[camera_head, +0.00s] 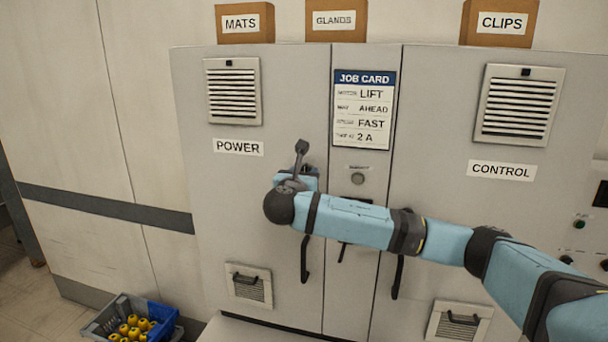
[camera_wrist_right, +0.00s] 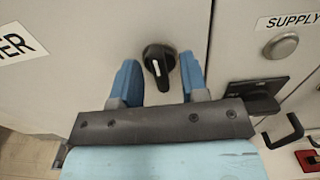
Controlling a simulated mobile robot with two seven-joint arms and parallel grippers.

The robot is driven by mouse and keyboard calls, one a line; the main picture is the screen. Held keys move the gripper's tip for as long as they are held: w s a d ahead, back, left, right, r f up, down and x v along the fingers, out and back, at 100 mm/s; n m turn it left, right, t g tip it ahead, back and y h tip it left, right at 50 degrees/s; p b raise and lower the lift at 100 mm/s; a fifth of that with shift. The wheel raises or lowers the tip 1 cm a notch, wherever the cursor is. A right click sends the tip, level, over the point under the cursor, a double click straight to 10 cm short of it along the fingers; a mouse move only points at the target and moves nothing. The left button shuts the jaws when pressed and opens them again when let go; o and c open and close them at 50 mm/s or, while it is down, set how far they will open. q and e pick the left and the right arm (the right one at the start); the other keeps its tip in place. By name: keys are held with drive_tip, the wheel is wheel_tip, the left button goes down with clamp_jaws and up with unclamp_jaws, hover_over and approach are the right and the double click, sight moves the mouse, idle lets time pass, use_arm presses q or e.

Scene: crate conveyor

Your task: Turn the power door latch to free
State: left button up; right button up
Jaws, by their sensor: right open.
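The power door latch (camera_wrist_right: 158,66) is a round black knob with a white mark, in the right wrist view. Its white mark runs nearly upright in that view, slightly slanted. My right gripper (camera_wrist_right: 159,84) is open, with one blue finger on each side of the latch. I cannot tell if either finger touches it. In the head view my right gripper (camera_head: 300,180) is at the power door (camera_head: 200,190), below the POWER label (camera_head: 238,147), and the latch is hidden behind it. My left gripper is not in view.
The job card (camera_head: 364,110) is on the middle panel, above a round button (camera_head: 357,179). Dark handles hang on the doors, one (camera_head: 304,260) just below my right gripper. The control door (camera_head: 450,130) is at right.

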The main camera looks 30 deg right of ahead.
drive_tip(key=shift+a, duration=0.1)
drive_tip(key=c, duration=0.7)
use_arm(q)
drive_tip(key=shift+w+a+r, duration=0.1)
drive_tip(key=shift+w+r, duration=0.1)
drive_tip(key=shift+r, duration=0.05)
use_arm(e)
clamp_jaws()
use_arm(q)
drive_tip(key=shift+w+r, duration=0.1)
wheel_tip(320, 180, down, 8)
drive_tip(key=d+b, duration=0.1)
drive_tip(key=b, duration=0.8)
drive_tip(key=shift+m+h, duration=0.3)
use_arm(e)
drive_tip(key=shift+s+d+f+m, duration=0.1)
drive_tip(key=shift+f+m, duration=0.05)
drive_tip(key=shift+m, duration=4.25)
drive_tip(key=shift+s+d+f+m, duration=0.1)
drive_tip(key=shift+f+m, duration=0.05)
drive_tip(key=shift+m, duration=4.25)
